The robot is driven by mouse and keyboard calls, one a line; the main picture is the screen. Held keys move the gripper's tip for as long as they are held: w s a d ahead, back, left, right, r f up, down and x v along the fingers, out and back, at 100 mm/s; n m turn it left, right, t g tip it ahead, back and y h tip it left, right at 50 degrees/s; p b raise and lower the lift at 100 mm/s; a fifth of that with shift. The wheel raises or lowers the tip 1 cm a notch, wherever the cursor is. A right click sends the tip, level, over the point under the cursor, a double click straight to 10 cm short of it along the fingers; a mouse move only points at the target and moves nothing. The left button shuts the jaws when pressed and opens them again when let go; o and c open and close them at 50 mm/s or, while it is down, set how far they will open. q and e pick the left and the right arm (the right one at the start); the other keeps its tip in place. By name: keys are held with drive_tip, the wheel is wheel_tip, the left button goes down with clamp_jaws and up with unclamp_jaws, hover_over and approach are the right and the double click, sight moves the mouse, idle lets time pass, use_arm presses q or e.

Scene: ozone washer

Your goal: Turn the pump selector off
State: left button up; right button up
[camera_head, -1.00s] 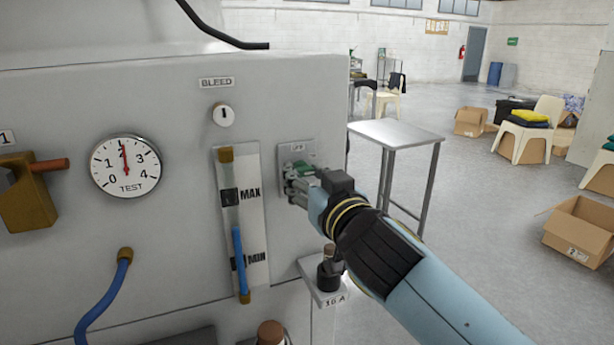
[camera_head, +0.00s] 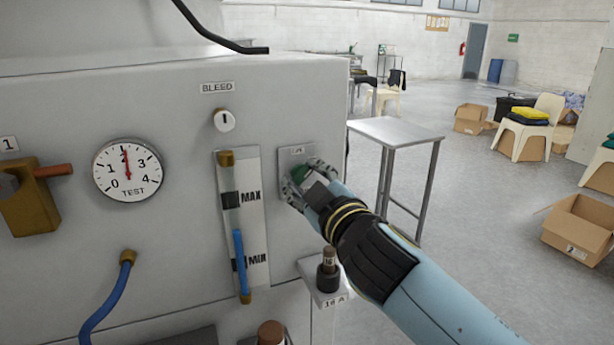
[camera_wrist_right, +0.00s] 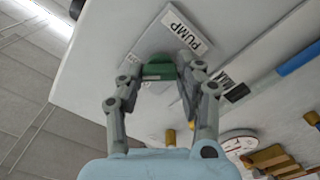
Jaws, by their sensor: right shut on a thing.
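The pump selector (camera_wrist_right: 158,71) is a green knob on a light grey plate (camera_wrist_right: 135,50) labelled PUMP, on the front panel of the machine. In the right wrist view my right gripper (camera_wrist_right: 163,72) has one finger on each side of the green knob and is shut on it. In the head view the right gripper (camera_head: 308,182) is at the panel's right side, and its fingers partly hide the knob (camera_head: 300,174). Which way the knob points is hard to tell. My left gripper is not in view.
A level gauge (camera_head: 243,220) marked MAX and MIN is left of the plate. The BLEED knob (camera_head: 224,119) and round TEST gauge (camera_head: 128,168) are farther left. A small shelf (camera_head: 322,290) labelled 16 A is below. A metal table (camera_head: 396,132) stands right of the machine.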

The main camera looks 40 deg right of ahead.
drive_tip(key=n+p, duration=0.1)
drive_tip(key=n, duration=0.4)
drive_tip(key=shift+n, duration=0.3)
drive_tip(key=shift+n+p, duration=0.65)
drive_tip(key=shift+n, duration=1.25)
drive_tip(key=o, duration=1.1)
drive_tip(key=shift+o, duration=0.2)
drive_tip(key=shift+s, duration=0.1)
drive_tip(key=v, duration=1.1)
drive_tip(key=shift+s, duration=0.4)
drive_tip(key=shift+f, duration=0.1)
